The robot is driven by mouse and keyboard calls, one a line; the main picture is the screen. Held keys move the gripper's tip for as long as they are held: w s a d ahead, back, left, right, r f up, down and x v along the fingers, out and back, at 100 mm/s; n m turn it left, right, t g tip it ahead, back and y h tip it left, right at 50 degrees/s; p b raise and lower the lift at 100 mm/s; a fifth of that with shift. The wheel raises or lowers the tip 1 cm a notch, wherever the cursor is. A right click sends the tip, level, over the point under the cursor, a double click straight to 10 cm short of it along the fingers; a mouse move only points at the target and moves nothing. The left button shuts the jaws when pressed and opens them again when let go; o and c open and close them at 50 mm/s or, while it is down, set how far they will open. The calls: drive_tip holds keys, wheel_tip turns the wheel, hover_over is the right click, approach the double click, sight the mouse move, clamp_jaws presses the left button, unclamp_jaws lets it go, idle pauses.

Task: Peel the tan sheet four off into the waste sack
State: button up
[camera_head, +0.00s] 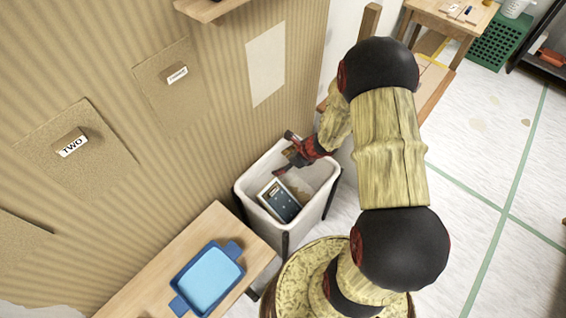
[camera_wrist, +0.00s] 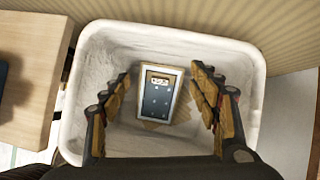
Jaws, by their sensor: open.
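The waste sack (camera_head: 243,190) is a white, open-topped bin at the foot of the wall; its rim fills the wrist view (camera_wrist: 258,75). My gripper (camera_head: 285,153) is open over its mouth, with nothing between the fingers (camera_wrist: 161,76). A dark blue-grey panel with a pale border and a small label (camera_head: 283,204) lies inside, also seen between the fingers in the wrist view (camera_wrist: 158,102). A tan piece (camera_wrist: 150,125) shows partly under it; I cannot tell whether it is sheet four. A pale bare patch (camera_head: 266,65) is on the wall.
Tan sheets labelled TWO (camera_head: 95,160) and apparently THREE (camera_head: 165,95) hang on the striped wall. A wooden bench (camera_head: 235,225) with a blue tray (camera_head: 208,278) stands left of the sack. A wooden table (camera_head: 455,22) and green crate (camera_head: 497,42) are at the back right. Floor at right is clear.

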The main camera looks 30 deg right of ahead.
drive_tip(key=shift+o, duration=0.3)
drive_tip(key=v, duration=1.2)
idle(0.3)
